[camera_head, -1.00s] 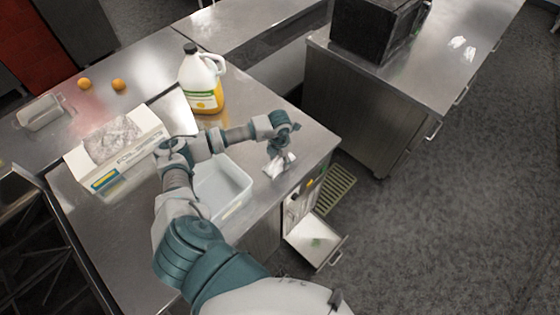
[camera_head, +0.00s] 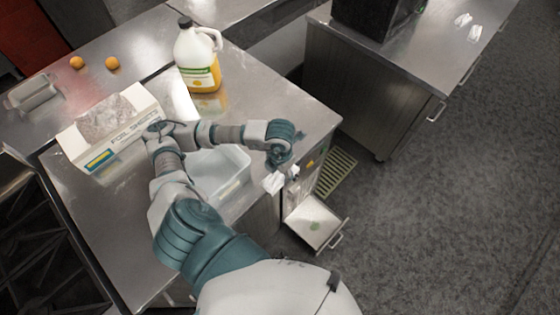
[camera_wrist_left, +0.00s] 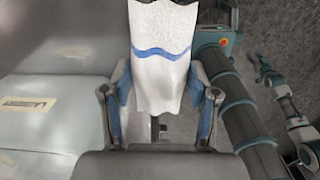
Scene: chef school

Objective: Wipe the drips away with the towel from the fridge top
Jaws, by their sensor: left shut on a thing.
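My left gripper (camera_head: 277,168) is shut on a white towel (camera_head: 274,183), hanging just past the counter's right edge above the open drawer. In the left wrist view the towel (camera_wrist_left: 163,55) has a wavy blue stripe and stands between the two fingers. An open drawer (camera_head: 305,213) sticks out of the unit under the counter. A pale green patch (camera_head: 315,226), possibly the drips, lies in it. The towel is above and apart from this patch. Part of another arm of mine shows at the right of the left wrist view; its gripper state is unclear.
A translucent tub (camera_head: 222,172), foil box (camera_head: 125,140) and juice jug (camera_head: 200,65) stand on the steel counter (camera_head: 120,225). Two oranges (camera_head: 112,62) lie farther back. A second counter (camera_head: 420,60) holds white crumpled items (camera_head: 462,20). A green slatted grille (camera_head: 337,172) shows beside the drawer.

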